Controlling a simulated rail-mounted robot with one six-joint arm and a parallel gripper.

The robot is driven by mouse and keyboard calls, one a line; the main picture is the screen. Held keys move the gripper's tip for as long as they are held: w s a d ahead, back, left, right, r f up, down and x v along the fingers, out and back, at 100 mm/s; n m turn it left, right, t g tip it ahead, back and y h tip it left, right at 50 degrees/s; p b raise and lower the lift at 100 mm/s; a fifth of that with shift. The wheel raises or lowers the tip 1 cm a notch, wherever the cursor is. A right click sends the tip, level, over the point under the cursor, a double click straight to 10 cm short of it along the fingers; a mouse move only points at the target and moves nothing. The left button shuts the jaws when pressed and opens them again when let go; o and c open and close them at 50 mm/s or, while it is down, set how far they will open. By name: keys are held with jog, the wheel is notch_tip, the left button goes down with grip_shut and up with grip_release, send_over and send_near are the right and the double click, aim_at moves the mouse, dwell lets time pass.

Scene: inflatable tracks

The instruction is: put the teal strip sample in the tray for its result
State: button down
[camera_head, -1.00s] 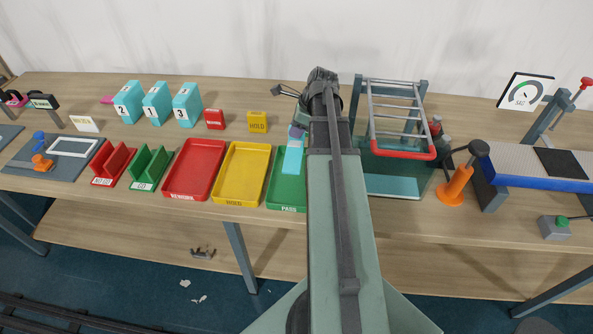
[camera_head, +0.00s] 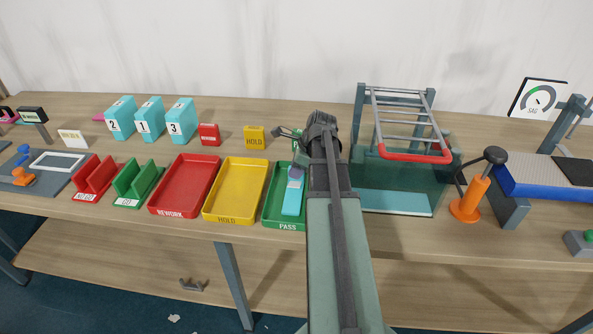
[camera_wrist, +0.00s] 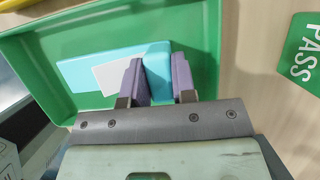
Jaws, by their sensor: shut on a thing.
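The teal strip (camera_head: 291,203) is at the green PASS tray (camera_head: 270,213), inside its outline. In the wrist view the strip (camera_wrist: 85,70) lies lengthwise over the green floor, with a pale patch along it. My gripper (camera_head: 297,170) is over the tray's right part. In the wrist view its purple fingers (camera_wrist: 157,68) are shut on the strip's right end, one on each side. The tray's right wall (camera_wrist: 212,40) is close beside the right finger. I cannot tell whether the strip touches the tray floor. My arm hides the tray's right side in the head view.
The yellow HOLD tray (camera_head: 236,192) and red REWORK tray (camera_head: 185,187) stand to the left. Red and green slotted holders (camera_head: 137,185) are farther left. A ladder-like rack (camera_head: 405,120) and an orange-handled device (camera_head: 470,198) stand right. A green PASS sign (camera_wrist: 302,52) is beside the tray.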

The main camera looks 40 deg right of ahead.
jog(key=c, duration=0.9)
grip_release()
jog(key=p+v, duration=1.1)
jog(key=v, duration=0.1)
jog(key=shift+r+p, duration=0.15)
jog(key=shift+p, duration=0.2)
